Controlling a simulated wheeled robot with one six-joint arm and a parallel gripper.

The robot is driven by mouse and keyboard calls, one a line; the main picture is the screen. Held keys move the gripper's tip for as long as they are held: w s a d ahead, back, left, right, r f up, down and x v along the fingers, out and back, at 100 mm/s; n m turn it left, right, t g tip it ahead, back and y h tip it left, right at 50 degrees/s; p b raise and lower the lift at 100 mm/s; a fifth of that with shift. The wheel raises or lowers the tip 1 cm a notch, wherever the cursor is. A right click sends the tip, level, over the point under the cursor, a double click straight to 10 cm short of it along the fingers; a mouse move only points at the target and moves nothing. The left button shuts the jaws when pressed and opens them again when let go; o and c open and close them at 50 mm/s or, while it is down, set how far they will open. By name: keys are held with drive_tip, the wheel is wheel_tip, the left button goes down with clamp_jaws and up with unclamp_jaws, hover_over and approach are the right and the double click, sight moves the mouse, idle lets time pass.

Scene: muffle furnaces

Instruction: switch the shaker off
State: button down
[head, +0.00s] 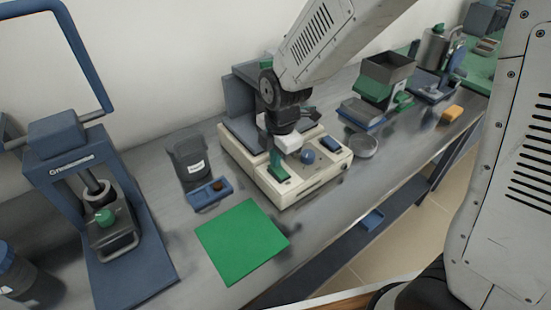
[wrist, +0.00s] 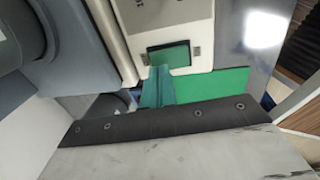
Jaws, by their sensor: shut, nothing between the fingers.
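The shaker (head: 318,182) is a beige bench unit in the middle of the head view, with a blue knob (head: 308,157) and a dark blue panel (head: 332,144) on its sloped front. My gripper (head: 276,174) is shut and empty, its green fingers pointing down at the left end of that front. In the wrist view, a green rocker switch (wrist: 170,56) in a dark frame sits on the beige front, and my teal fingertips (wrist: 158,76) are right at its lower edge. I cannot tell whether they touch it or which way the rocker is set.
A clear round dish (head: 363,147) and a green-and-grey device (head: 384,82) are on the right.

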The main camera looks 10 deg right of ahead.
drive_tip(key=shift+f, duration=0.55)
drive_tip(key=shift+w, duration=0.1)
drive_tip(key=shift+a+f, duration=0.1)
drive_tip(key=shift+f, duration=0.05)
drive_tip(key=shift+s+d, duration=0.35)
drive_tip(key=shift+s, duration=0.4)
drive_tip(key=shift+r, duration=0.2)
